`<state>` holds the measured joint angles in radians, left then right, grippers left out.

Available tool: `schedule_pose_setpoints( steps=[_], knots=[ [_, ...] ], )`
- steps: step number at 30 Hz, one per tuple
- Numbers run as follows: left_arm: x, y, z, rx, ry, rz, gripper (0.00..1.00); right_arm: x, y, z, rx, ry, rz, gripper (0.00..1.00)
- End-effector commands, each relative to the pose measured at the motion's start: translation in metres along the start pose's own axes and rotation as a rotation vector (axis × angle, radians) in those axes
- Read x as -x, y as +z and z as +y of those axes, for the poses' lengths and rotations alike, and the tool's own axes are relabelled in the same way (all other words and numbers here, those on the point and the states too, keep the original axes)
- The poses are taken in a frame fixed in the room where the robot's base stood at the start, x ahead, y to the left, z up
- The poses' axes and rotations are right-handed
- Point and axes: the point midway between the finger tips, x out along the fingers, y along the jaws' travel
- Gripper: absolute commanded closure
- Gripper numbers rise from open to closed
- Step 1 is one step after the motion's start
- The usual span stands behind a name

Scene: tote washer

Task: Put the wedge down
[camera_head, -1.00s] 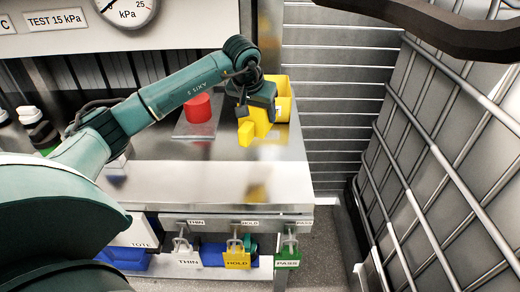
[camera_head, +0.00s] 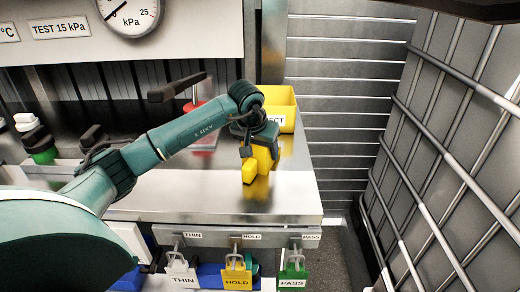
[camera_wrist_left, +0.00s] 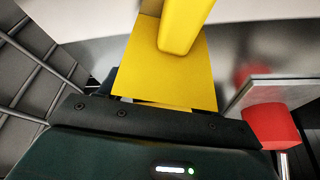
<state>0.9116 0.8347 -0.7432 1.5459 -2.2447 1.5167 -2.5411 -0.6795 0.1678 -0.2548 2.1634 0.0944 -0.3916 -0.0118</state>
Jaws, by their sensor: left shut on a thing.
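The yellow wedge (camera_head: 250,171) is held below my left gripper (camera_head: 262,143), over the right part of the steel worktop (camera_head: 210,195). My left gripper is shut on it. In the left wrist view the wedge (camera_wrist_left: 165,65) shows as a broad yellow face with a narrower bar sticking out. The wedge's lower end is very close to its reflection in the worktop; I cannot tell whether it touches. The fingertips are mostly hidden behind the wrist. My right gripper is not in view.
A yellow labelled bin (camera_head: 280,100) stands just behind the wedge. A red object (camera_head: 197,107) stands to the left, with a dark handle (camera_head: 177,87) near it. Hanging tags (camera_head: 237,277) line the front edge. A caged container (camera_head: 450,150) stands right. The worktop's front is clear.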

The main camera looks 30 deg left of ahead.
Motion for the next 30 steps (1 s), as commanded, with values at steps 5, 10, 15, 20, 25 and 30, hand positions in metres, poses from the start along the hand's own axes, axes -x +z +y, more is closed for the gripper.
schedule_pose_setpoints(
  steps=[5,10,15,20,25,30],
  knots=[
    [-0.001,0.000,0.000,0.001,0.000,0.000,0.24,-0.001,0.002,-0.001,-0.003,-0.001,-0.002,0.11],
    [-0.001,0.000,0.000,0.000,0.000,0.000,0.15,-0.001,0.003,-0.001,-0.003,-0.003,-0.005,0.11],
    [0.000,0.000,0.000,0.000,0.000,0.000,0.15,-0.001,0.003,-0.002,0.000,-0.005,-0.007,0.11],
    [0.011,-0.002,0.000,0.000,0.000,0.004,0.15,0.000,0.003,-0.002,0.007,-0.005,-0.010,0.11],
    [0.044,-0.003,-0.001,0.000,-0.001,0.006,0.15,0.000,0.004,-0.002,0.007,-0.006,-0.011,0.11],
    [0.082,-0.003,-0.001,0.000,-0.001,0.006,0.15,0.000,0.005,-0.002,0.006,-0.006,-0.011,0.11]
  ],
)
